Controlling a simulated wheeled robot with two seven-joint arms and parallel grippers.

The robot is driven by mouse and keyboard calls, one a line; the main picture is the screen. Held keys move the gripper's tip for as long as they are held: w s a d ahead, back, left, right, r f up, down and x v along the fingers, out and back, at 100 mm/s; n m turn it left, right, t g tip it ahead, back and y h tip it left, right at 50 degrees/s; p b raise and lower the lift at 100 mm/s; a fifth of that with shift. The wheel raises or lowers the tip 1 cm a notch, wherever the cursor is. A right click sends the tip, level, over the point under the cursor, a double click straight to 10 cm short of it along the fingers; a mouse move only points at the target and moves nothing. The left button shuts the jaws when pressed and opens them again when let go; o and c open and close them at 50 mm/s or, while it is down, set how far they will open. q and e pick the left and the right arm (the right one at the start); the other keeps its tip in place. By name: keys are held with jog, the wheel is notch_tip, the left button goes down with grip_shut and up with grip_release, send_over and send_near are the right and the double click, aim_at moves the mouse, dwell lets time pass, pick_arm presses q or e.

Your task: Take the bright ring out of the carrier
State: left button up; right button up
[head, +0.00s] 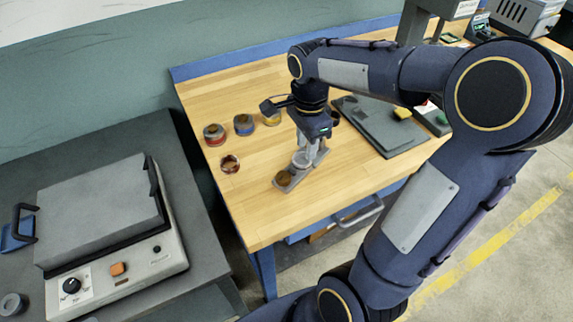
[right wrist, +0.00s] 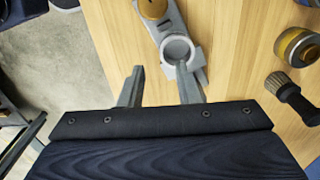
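The carrier (head: 296,178) is a narrow grey metal piece on the wooden bench, also seen in the right wrist view (right wrist: 196,61). The bright ring (right wrist: 177,48) is silver and sits at one end of the carrier; in the head view (head: 302,160) my gripper partly covers it. A brown-gold round piece (right wrist: 152,7) is at the carrier's other end. My right gripper (right wrist: 160,68) points down at the carrier, fingers apart and nothing between them. Its right fingertip is close to the ring's near edge; whether they touch I cannot tell. My left gripper is not in view.
Several small round containers with coloured bands, one a red-banded one (head: 214,134), stand left of the carrier. A brush (right wrist: 290,95) lies near one. A dark grey plate (head: 385,128) lies to the right. The bench front (head: 260,215) is clear. A boxy machine (head: 110,220) stands left.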

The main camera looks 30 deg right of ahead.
aim_at(307, 165)
jog(key=f, duration=0.6)
jog(key=shift+d+f, duration=0.3)
jog(key=shift+f, duration=0.1)
grip_shut()
